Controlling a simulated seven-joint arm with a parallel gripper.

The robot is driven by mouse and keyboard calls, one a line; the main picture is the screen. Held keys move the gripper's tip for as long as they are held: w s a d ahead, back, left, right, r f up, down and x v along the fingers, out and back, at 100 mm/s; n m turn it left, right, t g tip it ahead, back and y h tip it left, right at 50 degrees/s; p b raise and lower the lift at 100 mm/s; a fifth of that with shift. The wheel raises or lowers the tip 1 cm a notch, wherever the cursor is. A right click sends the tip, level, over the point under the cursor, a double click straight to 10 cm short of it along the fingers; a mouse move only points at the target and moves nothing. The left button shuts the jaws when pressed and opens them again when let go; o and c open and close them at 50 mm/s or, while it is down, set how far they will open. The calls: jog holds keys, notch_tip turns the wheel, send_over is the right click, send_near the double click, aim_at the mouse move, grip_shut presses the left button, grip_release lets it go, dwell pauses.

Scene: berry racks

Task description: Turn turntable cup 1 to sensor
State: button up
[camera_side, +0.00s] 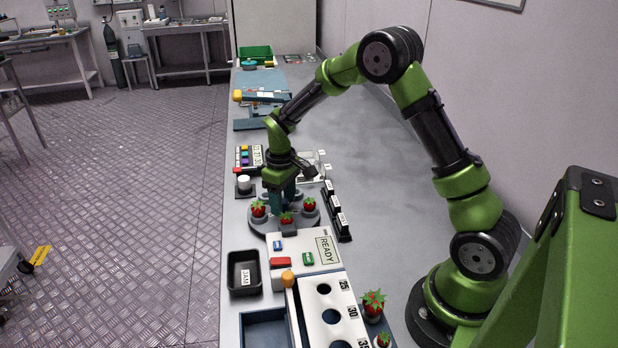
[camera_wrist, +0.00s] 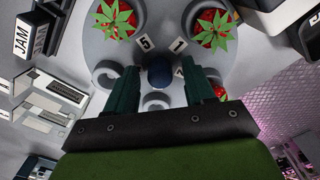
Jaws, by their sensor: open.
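The round grey turntable (camera_side: 262,224) carries a ring of cups, and it fills the middle of the wrist view (camera_wrist: 165,22). Number tag 1 (camera_wrist: 178,45) lies by a cup with a strawberry (camera_wrist: 213,27) at upper right in the wrist view. Tag 5 (camera_wrist: 145,43) lies by another strawberry cup (camera_wrist: 115,20). A third strawberry is partly hidden by my right finger. The cup at left (camera_wrist: 104,72) looks empty. I cannot tell which part is the sensor.
A white panel with a READY display (camera_side: 325,250) and buttons stands in front of the turntable. A black JAM tray (camera_side: 244,272) is at left front. A row of black labelled holders (camera_side: 337,212) stands close on the right. Open table lies farther right.

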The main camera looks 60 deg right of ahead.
notch_tip(320, 180, up, 17)
dwell(0.4)
jog(key=shift+w+f, duration=0.1)
